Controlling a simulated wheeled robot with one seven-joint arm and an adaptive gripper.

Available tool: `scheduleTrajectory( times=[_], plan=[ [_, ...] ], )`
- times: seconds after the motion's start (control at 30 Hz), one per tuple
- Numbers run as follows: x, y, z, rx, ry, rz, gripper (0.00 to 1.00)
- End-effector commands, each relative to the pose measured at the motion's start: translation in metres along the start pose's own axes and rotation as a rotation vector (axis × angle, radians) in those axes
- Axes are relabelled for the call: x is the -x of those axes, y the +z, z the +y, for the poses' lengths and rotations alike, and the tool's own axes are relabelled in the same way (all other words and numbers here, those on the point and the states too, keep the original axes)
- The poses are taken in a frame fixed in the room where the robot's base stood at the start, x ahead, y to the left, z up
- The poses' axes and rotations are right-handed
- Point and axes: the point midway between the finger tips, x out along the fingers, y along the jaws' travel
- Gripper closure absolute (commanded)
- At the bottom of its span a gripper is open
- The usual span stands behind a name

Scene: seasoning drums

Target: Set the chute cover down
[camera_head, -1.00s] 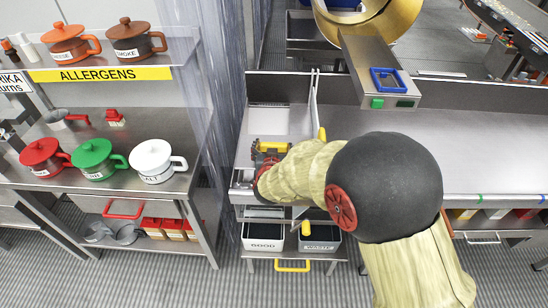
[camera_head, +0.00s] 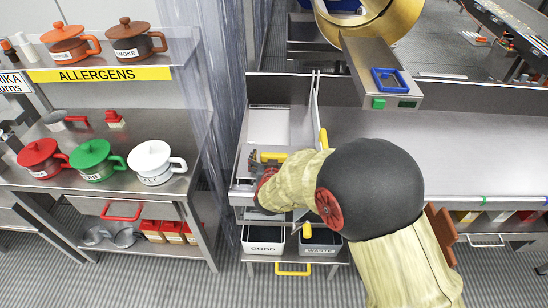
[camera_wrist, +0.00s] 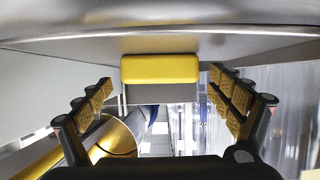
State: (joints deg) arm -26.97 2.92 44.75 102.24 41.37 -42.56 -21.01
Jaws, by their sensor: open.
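In the wrist view, a yellow bar handle (camera_wrist: 160,68) lies across the space between my open fingers, with a gap on either side. A grey plate, seemingly the chute cover (camera_wrist: 162,93), adjoins the handle. In the head view, the yellow handle (camera_head: 273,156) shows at the left end of the steel bench, beside my gripper (camera_head: 256,166). My gripper is low at the bench's front left, and my wrist and arm hide much of it and most of the cover. I cannot tell how the cover is supported.
Bins marked GOOD (camera_head: 263,248) and WASTE (camera_head: 320,250) stand below the bench front. An upright divider (camera_head: 313,98) rises behind my gripper. A metal chute (camera_head: 380,75) hangs from the gold drum (camera_head: 395,22). The steel bench (camera_head: 480,150) is clear on the right. An allergen shelf (camera_head: 100,73) stands left.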

Motion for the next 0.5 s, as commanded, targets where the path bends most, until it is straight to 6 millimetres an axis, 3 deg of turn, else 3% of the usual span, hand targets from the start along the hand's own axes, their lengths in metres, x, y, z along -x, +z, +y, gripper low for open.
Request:
scheduleTrajectory(
  times=[0.3,0.5],
  plan=[
    [0.001,-0.003,0.000,0.000,0.000,0.000,0.06],
    [0.026,-0.004,-0.001,0.000,-0.001,0.001,0.06]
  ],
)
